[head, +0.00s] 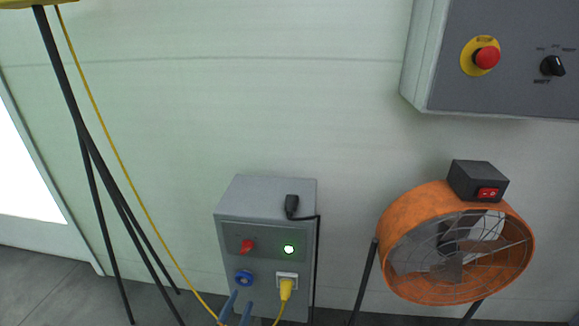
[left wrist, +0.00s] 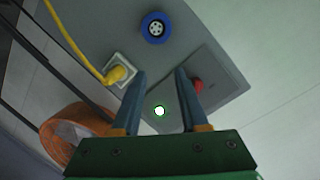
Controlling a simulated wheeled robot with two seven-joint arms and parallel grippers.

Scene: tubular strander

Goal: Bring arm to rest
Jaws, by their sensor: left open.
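My left gripper (head: 236,308) shows at the bottom of the head view, in front of the lower part of a grey power box (head: 267,190). Its two blue-grey fingers are apart with nothing between them. In the left wrist view the open fingers (left wrist: 161,88) point toward the box face. A lit green lamp (left wrist: 159,111) shows between them, a red switch (left wrist: 197,86) beside the right finger, and a blue round socket (left wrist: 155,28) beyond the tips. A yellow plug (left wrist: 117,75) sits in a white-framed socket left of the fingers. My right gripper is not in view.
An orange fan (head: 400,215) on dark legs stands right of the box. A control cabinet (head: 500,90) with a red emergency button (head: 487,57) hangs above it. A black tripod (head: 84,140) and a yellow cable (head: 118,150) are at left. The wall between is bare.

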